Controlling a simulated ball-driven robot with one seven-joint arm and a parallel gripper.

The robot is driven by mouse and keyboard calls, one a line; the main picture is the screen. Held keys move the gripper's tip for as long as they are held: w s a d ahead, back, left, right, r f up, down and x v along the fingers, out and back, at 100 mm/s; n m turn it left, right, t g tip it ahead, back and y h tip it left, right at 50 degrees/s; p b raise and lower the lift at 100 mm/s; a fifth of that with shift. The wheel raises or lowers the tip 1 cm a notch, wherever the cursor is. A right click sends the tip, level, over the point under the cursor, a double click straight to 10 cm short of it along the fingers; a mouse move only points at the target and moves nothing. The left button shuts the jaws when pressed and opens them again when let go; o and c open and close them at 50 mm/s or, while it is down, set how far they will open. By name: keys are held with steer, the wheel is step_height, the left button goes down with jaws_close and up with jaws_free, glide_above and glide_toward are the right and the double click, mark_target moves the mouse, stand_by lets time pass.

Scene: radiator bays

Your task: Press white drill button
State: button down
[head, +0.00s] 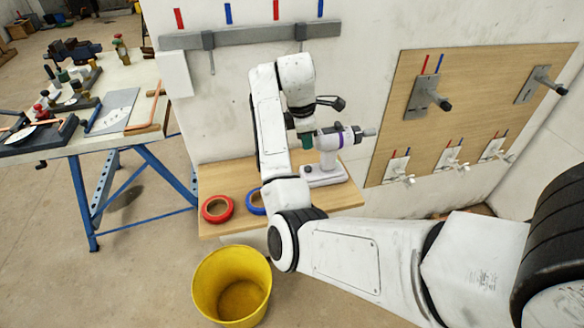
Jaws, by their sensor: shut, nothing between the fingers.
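The white drill (328,152) stands upright on the wooden shelf, with a purple band on its body and its dark chuck pointing right. Its wide white base rests on the board. My gripper (306,142) points down just left of the drill's body, with a green part at its lower end. It is shut and holds nothing. From this view I cannot tell whether it touches the drill. I cannot make out the drill's button; my arm and gripper cover part of the drill's left side.
The wooden shelf (232,178) also carries a red tape roll (217,208) and a blue one (256,202), partly behind my arm. A yellow bucket (232,285) stands below. A cluttered workbench (120,92) is at left. A wooden panel (465,125) with valves and hooks hangs at right.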

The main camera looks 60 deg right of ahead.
mark_target(307, 169)
steer(key=r, duration=0.1)
steer(key=w+r+n, duration=0.1)
steer(key=r, duration=0.1)
steer(key=shift+w+d+r+n+y, duration=0.2)
steer(key=shift+w+d+n+y, duration=0.1)
steer(key=shift+w, duration=0.05)
steer(key=shift+f, duration=0.1)
steer(key=f+b, duration=0.2)
steer(key=f, duration=0.2)
steer(key=d+f+b, duration=0.1)
steer(key=f, duration=0.3)
steer(key=f+b, duration=0.2)
steer(key=f, duration=0.2)
steer(key=shift+s+d+f+b, duration=0.2)
steer(key=shift+s+d+b, duration=0.1)
steer(key=shift+s, duration=0.05)
steer(key=shift+d+f, duration=0.1)
steer(key=shift+f, duration=0.55)
